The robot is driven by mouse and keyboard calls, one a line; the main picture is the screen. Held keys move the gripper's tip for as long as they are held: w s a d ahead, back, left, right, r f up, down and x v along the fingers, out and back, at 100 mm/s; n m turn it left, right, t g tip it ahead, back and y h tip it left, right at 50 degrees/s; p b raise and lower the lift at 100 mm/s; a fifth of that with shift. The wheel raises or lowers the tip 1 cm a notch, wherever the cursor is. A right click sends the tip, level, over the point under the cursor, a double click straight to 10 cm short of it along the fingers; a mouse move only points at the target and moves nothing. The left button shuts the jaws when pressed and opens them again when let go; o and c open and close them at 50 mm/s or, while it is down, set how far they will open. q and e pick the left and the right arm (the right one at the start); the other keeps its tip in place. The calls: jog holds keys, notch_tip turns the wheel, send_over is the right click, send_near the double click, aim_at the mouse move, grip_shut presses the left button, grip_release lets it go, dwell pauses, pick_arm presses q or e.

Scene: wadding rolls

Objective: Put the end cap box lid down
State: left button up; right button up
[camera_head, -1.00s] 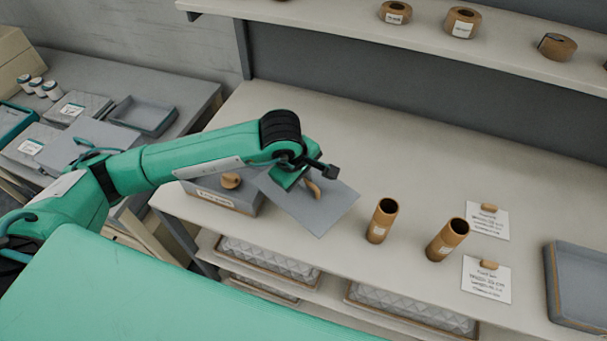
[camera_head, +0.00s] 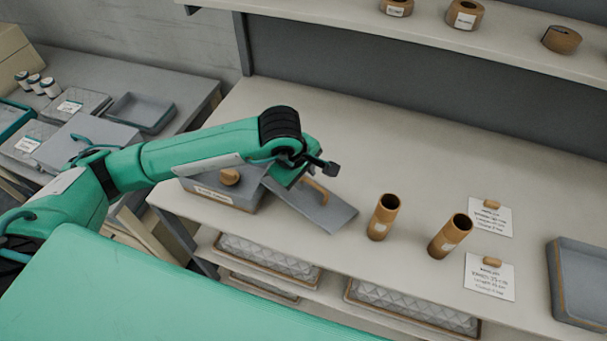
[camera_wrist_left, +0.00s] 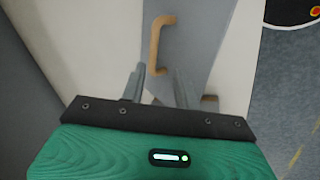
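The end cap box lid (camera_head: 335,212) is a flat grey panel with a wooden handle (camera_head: 317,188). It lies to the right of the grey end cap box (camera_head: 232,196), at the shelf's front edge, and looks tilted. I cannot tell whether it touches the box. A round wooden piece (camera_head: 229,176) shows at the open box. My left gripper (camera_head: 308,173) is just above the lid. In the left wrist view its fingers (camera_wrist_left: 160,84) are apart and empty, with the handle (camera_wrist_left: 157,45) beyond their tips. My right gripper is not in view.
Two brown tubes (camera_head: 383,217) (camera_head: 450,236) stand right of the lid. Labelled cards (camera_head: 489,277) and a grey tray (camera_head: 583,285) are further right. Brown rolls (camera_head: 465,15) sit on the upper shelf. The worktop (camera_head: 330,130) behind the lid is clear.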

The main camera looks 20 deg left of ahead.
pick_arm(q)
jog(key=shift+r+p, duration=0.2)
jog(key=shift+p, duration=0.1)
jog(key=shift+r+p, duration=0.55)
jog(key=shift+p, duration=0.1)
jog(key=b+v, duration=0.4)
jog(key=v, duration=0.7)
jog(key=shift+s+r+b, duration=0.2)
jog(key=shift+b, duration=0.2)
jog(key=shift+a, duration=0.1)
